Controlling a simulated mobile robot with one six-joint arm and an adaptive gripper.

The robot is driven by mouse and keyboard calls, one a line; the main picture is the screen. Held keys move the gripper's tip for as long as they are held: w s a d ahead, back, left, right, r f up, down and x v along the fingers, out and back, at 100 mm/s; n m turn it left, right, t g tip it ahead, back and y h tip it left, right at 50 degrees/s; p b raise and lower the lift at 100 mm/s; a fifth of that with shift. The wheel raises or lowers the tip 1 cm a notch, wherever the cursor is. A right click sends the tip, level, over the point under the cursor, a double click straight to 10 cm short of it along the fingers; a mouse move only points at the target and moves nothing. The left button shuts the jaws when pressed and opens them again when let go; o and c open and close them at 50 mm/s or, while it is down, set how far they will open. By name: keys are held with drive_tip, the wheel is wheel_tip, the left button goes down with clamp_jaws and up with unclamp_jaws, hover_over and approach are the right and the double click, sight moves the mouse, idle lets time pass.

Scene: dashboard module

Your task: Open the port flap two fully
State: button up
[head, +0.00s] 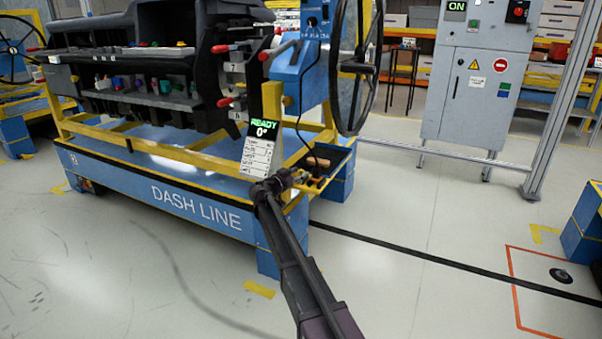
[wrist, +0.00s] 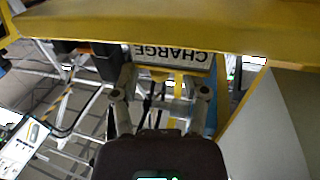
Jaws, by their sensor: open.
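The dark dashboard module (head: 160,60) sits on a yellow and blue stand at the upper left of the head view. Red-tipped levers (head: 224,102) and small number tags show at its right end. I cannot pick out port flap two for certain in either view. My gripper (head: 298,180) is at the stand's front right corner, below the module and beside a small dark tray. In the wrist view my gripper (wrist: 161,98) is open, its two fingers apart with nothing seen between them. An upside-down CHARGE label (wrist: 172,54) lies beyond the fingers, under a yellow bar (wrist: 170,28).
A green READY 0° display (head: 264,129) with a white list hangs just above my gripper. A black steering wheel (head: 338,75) stands above the tray (head: 334,158). A grey cabinet (head: 468,90) is at the back right.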

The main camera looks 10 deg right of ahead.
sight(296, 173)
drive_tip(key=shift+w+d, duration=0.45)
drive_tip(key=shift+d, duration=0.1)
clamp_jaws()
drive_tip(key=shift+r+n, duration=0.15)
drive_tip(key=shift+n, duration=0.15)
drive_tip(key=n, duration=0.2)
drive_tip(key=r+n, duration=0.1)
drive_tip(key=shift+w+a+t+h, duration=0.25)
drive_tip(key=shift+a+t+h, duration=0.05)
drive_tip(key=shift+a+t, duration=0.1)
drive_tip(key=shift+w+a+r+n+t+b, duration=0.1)
drive_tip(key=shift+w+a+r+n+t, duration=0.1)
drive_tip(key=shift+n, duration=0.6)
drive_tip(key=shift+w+a+r+n+t+b, duration=0.1)
drive_tip(key=shift+r+n+t, duration=0.1)
drive_tip(key=shift+n, duration=0.6)
drive_tip(key=shift+w+a+r+n+t+b, duration=0.1)
drive_tip(key=shift+w+a+r+n+t, duration=0.1)
drive_tip(key=shift+n, duration=0.6)
